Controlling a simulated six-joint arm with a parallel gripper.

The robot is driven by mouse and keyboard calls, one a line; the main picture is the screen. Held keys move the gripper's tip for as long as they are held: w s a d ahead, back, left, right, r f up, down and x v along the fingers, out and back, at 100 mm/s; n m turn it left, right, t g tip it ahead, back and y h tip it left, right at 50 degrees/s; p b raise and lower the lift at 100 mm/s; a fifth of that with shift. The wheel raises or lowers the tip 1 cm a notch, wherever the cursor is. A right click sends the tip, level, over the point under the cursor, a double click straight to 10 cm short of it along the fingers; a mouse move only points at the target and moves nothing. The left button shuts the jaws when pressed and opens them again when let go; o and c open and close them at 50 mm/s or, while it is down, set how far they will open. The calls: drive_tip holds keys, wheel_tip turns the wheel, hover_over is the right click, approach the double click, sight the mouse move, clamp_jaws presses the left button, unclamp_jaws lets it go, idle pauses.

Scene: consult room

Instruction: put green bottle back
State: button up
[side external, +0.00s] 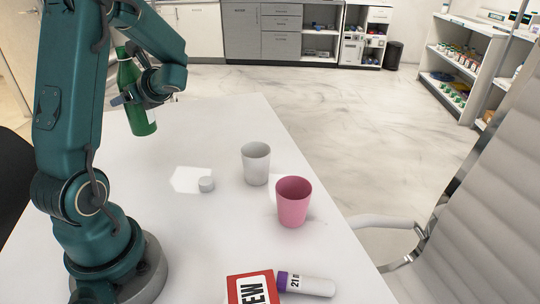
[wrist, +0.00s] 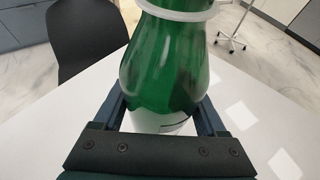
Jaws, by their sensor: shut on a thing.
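The green bottle (side external: 138,98) is upright at the far left part of the white table in the side view. My gripper (side external: 128,99) is shut on it around its body. In the wrist view the bottle (wrist: 166,65) stands between the two fingers (wrist: 165,115), with a white band at its neck and a white label low down. The bottle's base shows in the side view, but I cannot tell whether it touches the table or hangs just above it.
On the white table (side external: 215,120) stand a white cup (side external: 256,163) and a pink cup (side external: 293,201). A red box (side external: 250,288) and a purple-capped tube (side external: 305,284) lie at the front. A chair (side external: 480,190) stands right.

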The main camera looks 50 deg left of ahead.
drive_tip(key=shift+w+d+f, duration=0.2)
drive_tip(key=shift+w+f, duration=1.3)
drive_tip(key=shift+f, duration=0.05)
drive_tip(key=shift+w+d+f, duration=0.15)
drive_tip(key=shift+w+f, duration=1.35)
drive_tip(key=shift+f, duration=0.1)
drive_tip(key=shift+w+d+f, duration=0.2)
drive_tip(key=shift+w+f, duration=1.3)
drive_tip(key=shift+f, duration=0.05)
drive_tip(key=o, duration=1.5)
drive_tip(key=shift+f, duration=0.15)
